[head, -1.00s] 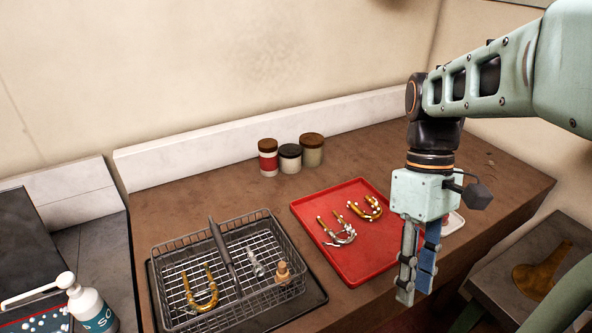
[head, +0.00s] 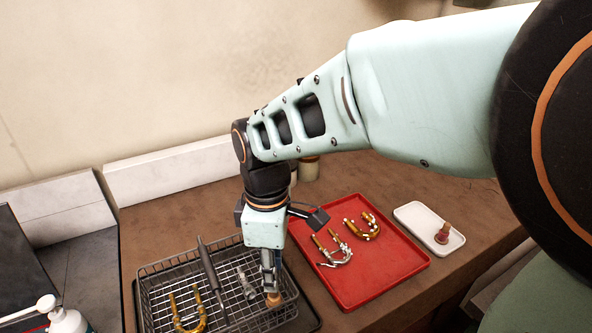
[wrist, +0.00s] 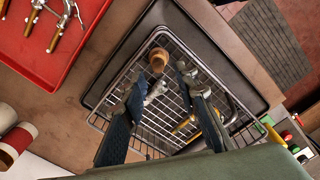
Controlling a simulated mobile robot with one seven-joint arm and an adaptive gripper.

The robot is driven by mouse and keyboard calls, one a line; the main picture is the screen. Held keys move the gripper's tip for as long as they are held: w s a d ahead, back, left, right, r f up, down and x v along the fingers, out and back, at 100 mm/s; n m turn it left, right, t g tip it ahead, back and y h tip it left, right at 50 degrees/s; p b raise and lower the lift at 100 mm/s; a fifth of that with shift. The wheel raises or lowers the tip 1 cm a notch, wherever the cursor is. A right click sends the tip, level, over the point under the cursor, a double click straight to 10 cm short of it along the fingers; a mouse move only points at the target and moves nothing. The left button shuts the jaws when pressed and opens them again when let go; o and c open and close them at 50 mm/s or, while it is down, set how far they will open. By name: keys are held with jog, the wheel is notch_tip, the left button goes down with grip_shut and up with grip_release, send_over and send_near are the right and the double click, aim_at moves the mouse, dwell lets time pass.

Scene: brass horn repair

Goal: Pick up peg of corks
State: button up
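A tan, cork-like peg (head: 273,299) stands near the right end of the wire basket (head: 150,290); I take it for the peg of corks. Its round top also shows in the wrist view (wrist: 158,57). My gripper (head: 268,284) points down over the basket, and its fingers partly hide the peg in the head view. In the wrist view my gripper (wrist: 161,78) is open, with the two fingers apart and the peg in line with the gap, near the tips. I cannot tell whether a finger touches it.
The basket also holds a silver part (wrist: 155,90), a gold U-shaped tube (head: 190,312) and a dark handle bar (head: 213,278). A red tray (head: 375,278) with brass tubes lies to the right. A white dish (head: 405,215) holds a reddish-brown peg (head: 443,232). Jars (head: 309,169) stand behind.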

aim_at(275, 294)
jog(key=f+b, duration=0.6)
jog(key=f, duration=0.3)
jog(key=shift+w, duration=0.2)
jog(key=shift+c, duration=0.5)
jog(key=c, duration=0.6)
jog(key=shift+r, duration=0.1)
